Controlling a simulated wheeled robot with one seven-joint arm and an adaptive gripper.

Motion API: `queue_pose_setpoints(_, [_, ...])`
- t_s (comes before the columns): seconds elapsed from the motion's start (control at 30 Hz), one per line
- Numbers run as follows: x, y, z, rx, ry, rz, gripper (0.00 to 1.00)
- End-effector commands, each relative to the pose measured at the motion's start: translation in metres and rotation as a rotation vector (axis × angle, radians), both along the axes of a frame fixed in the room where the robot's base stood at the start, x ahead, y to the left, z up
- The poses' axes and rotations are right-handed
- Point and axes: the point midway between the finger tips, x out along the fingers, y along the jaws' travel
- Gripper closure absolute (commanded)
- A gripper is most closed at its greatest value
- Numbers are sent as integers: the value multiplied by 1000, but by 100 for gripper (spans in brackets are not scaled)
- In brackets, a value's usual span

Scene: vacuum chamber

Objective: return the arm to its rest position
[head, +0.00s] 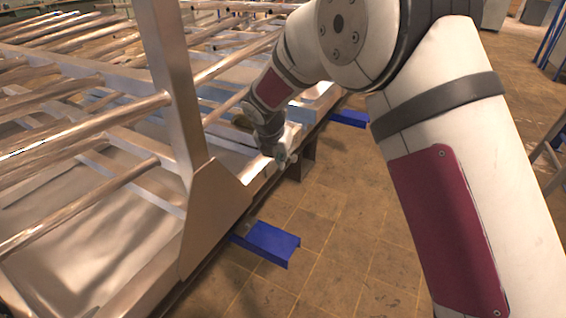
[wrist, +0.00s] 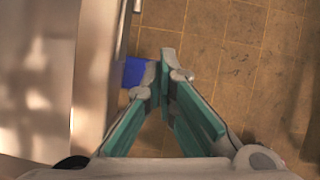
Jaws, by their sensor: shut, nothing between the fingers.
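My arm reaches from the right side of the head view toward the edge of the metal frame. My gripper (head: 281,155) is at the arm's end, close to the frame's lower side rail in that view; I cannot tell whether it touches the rail. In the wrist view the two green-padded fingers of my gripper (wrist: 165,62) come together at the tips, with nothing between them. Below the tips are the tiled floor and a blue bracket.
The large metal frame (head: 172,95) with tubes and a slanted post fills the left. Blue brackets (head: 265,243) (head: 348,118) stick out from its lower edge. The tiled floor (head: 340,225) beside it is open. Blue posts (head: 552,35) stand at the far right.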

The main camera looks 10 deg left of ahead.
Motion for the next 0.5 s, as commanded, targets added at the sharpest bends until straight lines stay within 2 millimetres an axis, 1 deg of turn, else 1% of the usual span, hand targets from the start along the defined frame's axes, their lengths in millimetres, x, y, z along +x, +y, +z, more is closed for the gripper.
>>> queue_pose_setpoints(0.03, [-2,0,5,0,0,0,100])
queue_pose_setpoints(0.1, [-3,0,7,-1,0,0,100])
queue_pose_setpoints(0.5, [-4,-1,10,0,0,-5,100])
